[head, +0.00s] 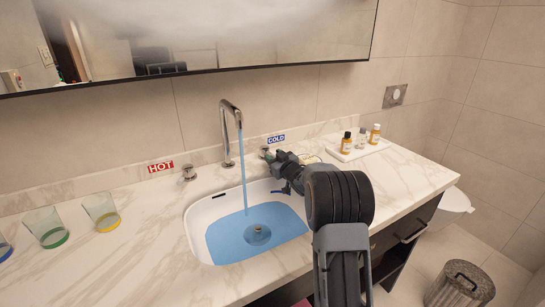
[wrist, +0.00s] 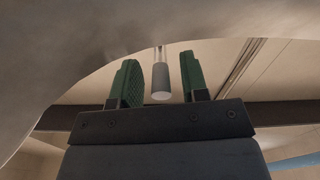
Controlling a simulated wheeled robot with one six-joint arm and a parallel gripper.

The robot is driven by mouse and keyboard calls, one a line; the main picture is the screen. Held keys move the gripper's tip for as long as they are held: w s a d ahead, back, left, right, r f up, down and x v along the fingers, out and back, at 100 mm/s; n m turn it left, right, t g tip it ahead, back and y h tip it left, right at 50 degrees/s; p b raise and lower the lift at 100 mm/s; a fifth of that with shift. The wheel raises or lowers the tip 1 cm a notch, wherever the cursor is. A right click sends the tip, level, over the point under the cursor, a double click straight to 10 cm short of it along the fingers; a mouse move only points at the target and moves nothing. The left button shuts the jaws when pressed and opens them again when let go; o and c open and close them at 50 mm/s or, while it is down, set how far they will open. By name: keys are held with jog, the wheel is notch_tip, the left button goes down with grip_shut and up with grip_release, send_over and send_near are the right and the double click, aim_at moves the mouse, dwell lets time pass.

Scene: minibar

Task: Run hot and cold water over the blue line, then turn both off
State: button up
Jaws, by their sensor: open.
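Water runs from the chrome faucet (head: 230,125) into the white sink (head: 194,215), where blue water (head: 225,235) stands around the drain. The hot knob (head: 188,172) is on the counter left of the faucet, by the red HOT label (head: 160,167). The cold knob (head: 264,150) is right of the faucet, below the blue COLD label (head: 276,139). My gripper (head: 272,156) is at the cold knob. In the wrist view its green fingers (wrist: 160,82) stand apart with a grey cylindrical knob (wrist: 161,84) between them, and gaps show. I cannot clearly make out the blue line.
Several glasses (head: 101,212) stand on the left counter. A white tray (head: 358,153) with small bottles is at the back right. A mirror (head: 200,40) hangs above. A bin (head: 462,285) stands on the floor at right.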

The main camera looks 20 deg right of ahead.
jog(key=shift+w+a, duration=0.1)
jog(key=shift+w, duration=0.65)
jog(key=shift+c, duration=0.4)
grip_shut()
